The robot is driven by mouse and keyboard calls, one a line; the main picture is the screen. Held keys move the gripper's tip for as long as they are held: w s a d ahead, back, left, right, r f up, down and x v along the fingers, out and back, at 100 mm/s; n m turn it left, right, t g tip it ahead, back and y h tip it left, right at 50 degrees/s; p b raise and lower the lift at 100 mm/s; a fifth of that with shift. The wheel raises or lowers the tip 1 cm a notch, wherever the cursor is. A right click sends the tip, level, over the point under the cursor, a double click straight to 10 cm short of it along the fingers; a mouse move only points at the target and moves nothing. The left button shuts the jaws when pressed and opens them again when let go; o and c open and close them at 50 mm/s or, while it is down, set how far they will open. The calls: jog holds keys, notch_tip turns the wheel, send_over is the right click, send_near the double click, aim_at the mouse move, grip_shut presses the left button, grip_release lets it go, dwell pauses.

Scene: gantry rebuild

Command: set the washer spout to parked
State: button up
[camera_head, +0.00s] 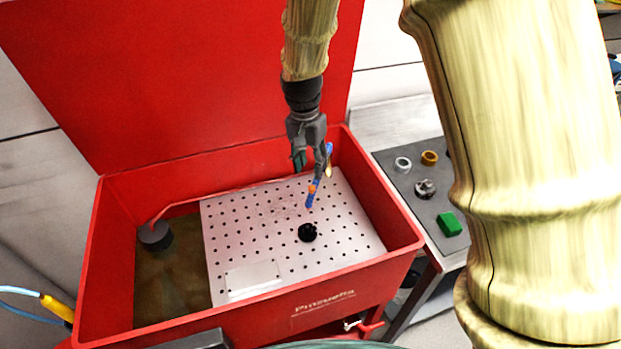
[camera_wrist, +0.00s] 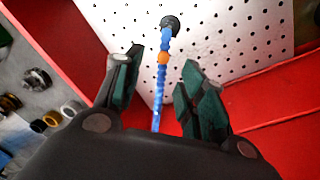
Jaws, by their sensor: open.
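The washer spout (camera_head: 311,193) is a thin blue segmented hose with an orange ring, over the perforated plate in the red washer. In the wrist view the spout (camera_wrist: 158,95) runs between my fingers, with its upper end near a round black piece (camera_wrist: 170,22); I cannot tell whether they touch. My gripper (camera_head: 312,167) hangs over the plate by the spout and partly hides it. In the wrist view my gripper (camera_wrist: 160,75) is open, one green-padded finger on each side of the hose, with gaps visible.
The red washer tub (camera_head: 115,270) has a raised lid (camera_head: 190,70) behind my arm. The perforated plate (camera_head: 235,225) bears a black round piece (camera_head: 307,232). A dark cylinder (camera_head: 154,235) stands at left. A grey bench (camera_head: 420,205) at right holds rings and a green block (camera_head: 449,223).

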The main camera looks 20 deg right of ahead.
aim_at(312, 187)
jog(key=f, duration=0.2)
jog(key=f+p, duration=0.1)
jog(key=f, duration=0.1)
jog(key=w+f, duration=0.1)
jog(key=f, duration=0.2)
jog(key=shift+w+d+p, duration=0.1)
jog(key=shift+d+p, duration=0.15)
jog(key=shift+p, duration=0.05)
jog(key=shift+s+f, duration=0.2)
jog(key=shift+s, duration=0.3)
jog(key=shift+w+f, duration=0.5)
jog(key=shift+f, duration=0.1)
jog(key=shift+s+r, duration=0.2)
jog(key=shift+s, duration=0.1)
jog(key=shift+c, duration=0.4)
jog(key=shift+w, duration=0.1)
grip_shut()
